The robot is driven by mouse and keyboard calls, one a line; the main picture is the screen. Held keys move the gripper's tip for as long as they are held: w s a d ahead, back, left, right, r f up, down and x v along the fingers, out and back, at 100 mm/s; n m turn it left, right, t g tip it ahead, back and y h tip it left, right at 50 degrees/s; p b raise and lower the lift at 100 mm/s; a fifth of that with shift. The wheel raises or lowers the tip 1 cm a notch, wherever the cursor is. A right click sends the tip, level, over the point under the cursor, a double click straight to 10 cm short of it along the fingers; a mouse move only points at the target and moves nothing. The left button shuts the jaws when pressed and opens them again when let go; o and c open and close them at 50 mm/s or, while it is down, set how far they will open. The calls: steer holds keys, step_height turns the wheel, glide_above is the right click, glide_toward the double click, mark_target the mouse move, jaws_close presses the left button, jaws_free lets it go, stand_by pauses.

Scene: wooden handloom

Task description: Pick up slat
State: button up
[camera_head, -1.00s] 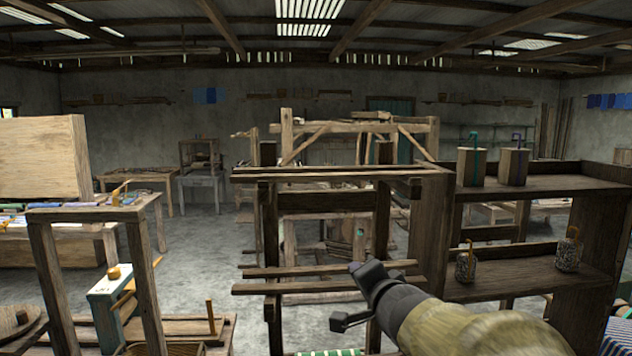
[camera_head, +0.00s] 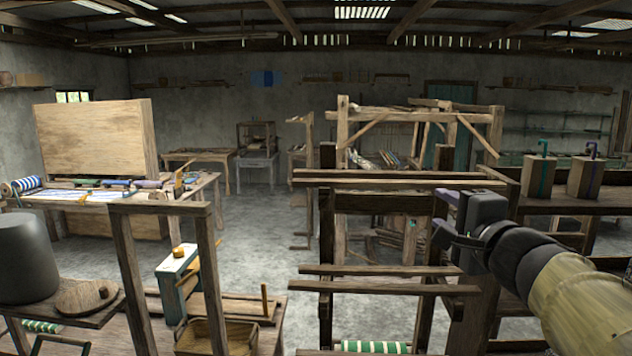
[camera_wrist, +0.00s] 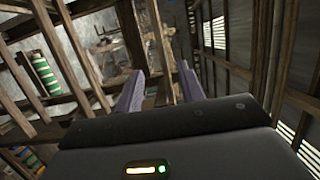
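Several long wooden slats lie level across the dark loom frame in the head view. A pair of lower slats shows, the back one (camera_head: 365,270) and the front one (camera_head: 384,287); an upper slat (camera_head: 400,183) lies across the top. I cannot tell which one is the task's slat. My gripper (camera_head: 445,215) is at the right part of the loom, at a height between the upper slat and the lower pair in the picture. In the wrist view its two purple-grey fingers (camera_wrist: 158,65) stand apart with nothing seen held between them.
A dark shelf (camera_head: 577,206) with two wooden canisters stands at the right, close to my arm. A workbench (camera_head: 205,185) with a tall board is at the left. A green-striped roll (camera_head: 375,347) sits low in the loom. Clear floor (camera_head: 255,220) lies left of the loom.

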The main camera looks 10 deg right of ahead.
mark_target(401, 186)
steer(key=w+p, duration=0.1)
steer(key=w, duration=1.1)
steer(key=shift+d, duration=0.15)
steer(key=shift+s, duration=0.15)
steer(key=w, duration=0.2)
steer(key=w+p, duration=0.1)
steer(key=w, duration=0.2)
steer(key=shift+w+a+f, duration=0.1)
steer(key=shift+w+a, duration=0.1)
steer(key=shift+s, duration=0.15)
jaws_close()
